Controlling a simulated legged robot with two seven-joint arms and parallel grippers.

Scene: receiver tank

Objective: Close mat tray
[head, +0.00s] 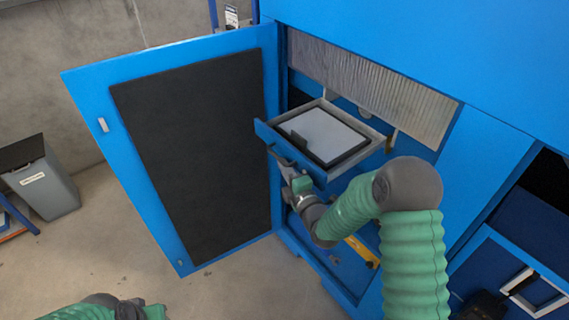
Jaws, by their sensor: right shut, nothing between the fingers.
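The mat tray (375,143) is a grey, shallow drawer with a blue front panel, pulled out of the blue cabinet. A black-framed mat with a pale grey top (322,134) lies in it. My right gripper (277,157) is shut and empty at the tray's blue front, near its lower edge. I cannot tell if it touches the panel. My left arm shows only as a green and dark piece at the bottom left; its gripper is not clearly seen.
The blue cabinet door (92,83) with a black inner panel stands wide open to the left of the tray. Ribbed grey filter material (372,85) is above the tray. A grey bin (45,185) stands at the far left. The concrete floor before the door is clear.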

